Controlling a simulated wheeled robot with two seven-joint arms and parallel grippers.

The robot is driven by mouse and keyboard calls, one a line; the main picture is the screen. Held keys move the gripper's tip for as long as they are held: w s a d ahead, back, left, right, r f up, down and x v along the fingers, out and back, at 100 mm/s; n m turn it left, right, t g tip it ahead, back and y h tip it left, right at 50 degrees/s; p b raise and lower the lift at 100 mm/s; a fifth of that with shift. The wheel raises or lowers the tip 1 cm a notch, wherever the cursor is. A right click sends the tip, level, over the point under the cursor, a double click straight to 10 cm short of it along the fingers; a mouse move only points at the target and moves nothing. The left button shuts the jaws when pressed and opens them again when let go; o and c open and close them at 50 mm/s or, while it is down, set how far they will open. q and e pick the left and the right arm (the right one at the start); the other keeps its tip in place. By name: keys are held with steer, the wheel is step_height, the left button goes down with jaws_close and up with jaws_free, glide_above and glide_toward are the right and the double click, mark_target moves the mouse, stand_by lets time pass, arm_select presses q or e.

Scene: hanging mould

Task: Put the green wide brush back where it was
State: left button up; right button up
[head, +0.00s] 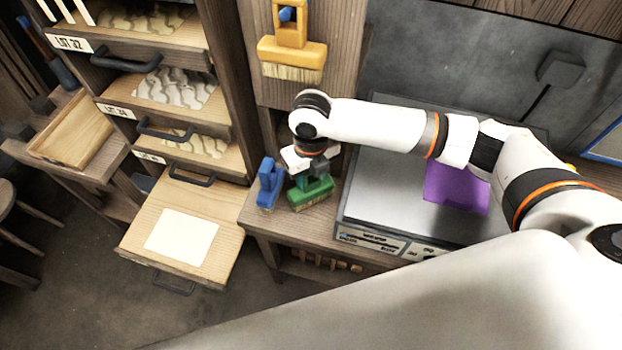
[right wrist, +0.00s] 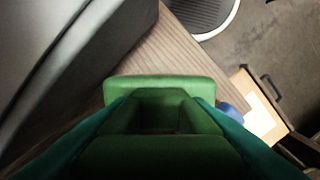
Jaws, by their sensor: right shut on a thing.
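The green wide brush (head: 311,194) is at the wooden bench's left end, between a blue brush and the grey machine. My right gripper (head: 304,176) is shut on its handle from above. In the right wrist view the green brush (right wrist: 165,90) fills the lower middle, between the two teal fingers (right wrist: 165,125). I cannot tell whether the brush touches the bench top. My left gripper is not in view.
A blue brush (head: 269,184) stands just left of the green one. A yellow brush (head: 292,52) hangs on the wooden post above. The grey machine (head: 370,215) with a purple piece (head: 457,188) is close on the right. An open drawer (head: 222,258) holds a pale sheet.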

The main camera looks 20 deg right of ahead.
mark_target(311, 179)
step_height(311, 179, down, 3)
steer(key=shift+r+p, duration=0.2)
steer(key=shift+p, duration=0.35)
steer(key=shift+f, duration=0.4)
steer(key=shift+f, duration=0.1)
steer(key=shift+f, duration=0.15)
steer(key=o, duration=0.9)
